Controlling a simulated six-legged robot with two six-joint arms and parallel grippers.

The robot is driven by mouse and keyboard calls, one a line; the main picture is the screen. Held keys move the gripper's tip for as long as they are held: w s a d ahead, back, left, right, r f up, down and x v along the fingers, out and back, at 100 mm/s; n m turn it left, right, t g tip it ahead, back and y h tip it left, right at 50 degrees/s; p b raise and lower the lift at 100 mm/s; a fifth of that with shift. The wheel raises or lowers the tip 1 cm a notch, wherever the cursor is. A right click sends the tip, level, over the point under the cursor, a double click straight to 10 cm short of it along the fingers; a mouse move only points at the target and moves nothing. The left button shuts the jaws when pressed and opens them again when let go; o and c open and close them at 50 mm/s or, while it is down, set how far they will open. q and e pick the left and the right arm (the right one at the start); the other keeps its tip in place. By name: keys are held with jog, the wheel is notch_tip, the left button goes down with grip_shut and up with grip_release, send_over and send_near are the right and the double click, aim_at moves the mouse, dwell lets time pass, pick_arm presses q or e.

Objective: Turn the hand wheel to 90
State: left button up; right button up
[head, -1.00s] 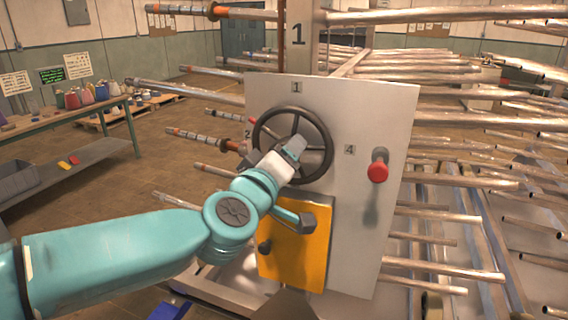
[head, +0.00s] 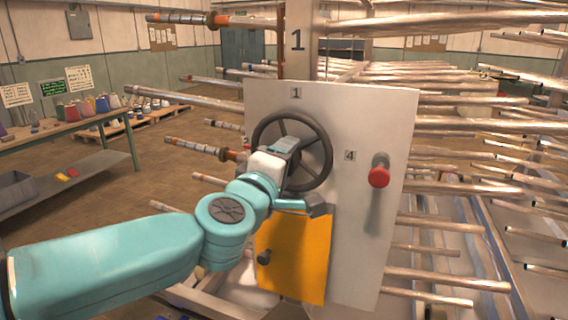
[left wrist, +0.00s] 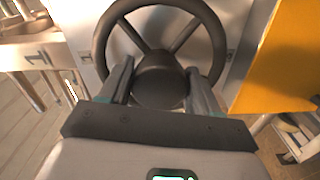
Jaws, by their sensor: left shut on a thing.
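The dark hand wheel (head: 327,150) is mounted upright on the grey panel (head: 395,120), below a label 1 and left of a label 4. My left gripper (head: 288,150) is at the middle of the wheel. In the left wrist view the wheel (left wrist: 103,40) fills the top, with spokes running to a round hub. The two fingers of my left gripper (left wrist: 158,85) lie on either side of the hub, shut on the wheel. My gripper and wrist hide the wheel's lower left part in the head view. My right gripper is not in view.
A red knob (head: 379,176) sticks out of the panel at right. A yellow plate (head: 305,265) with a dark knob (head: 264,257) is below the wheel. Metal pipes (head: 455,165) reach out on both sides. A workbench (head: 60,125) stands at far left.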

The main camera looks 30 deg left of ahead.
pick_arm(q)
jog(key=o, duration=1.4)
jog(key=shift+d, duration=0.1)
jog(key=shift+o, duration=0.2)
jog(key=p+v, duration=0.3)
jog(key=v, duration=1.3)
jog(key=shift+s, duration=0.15)
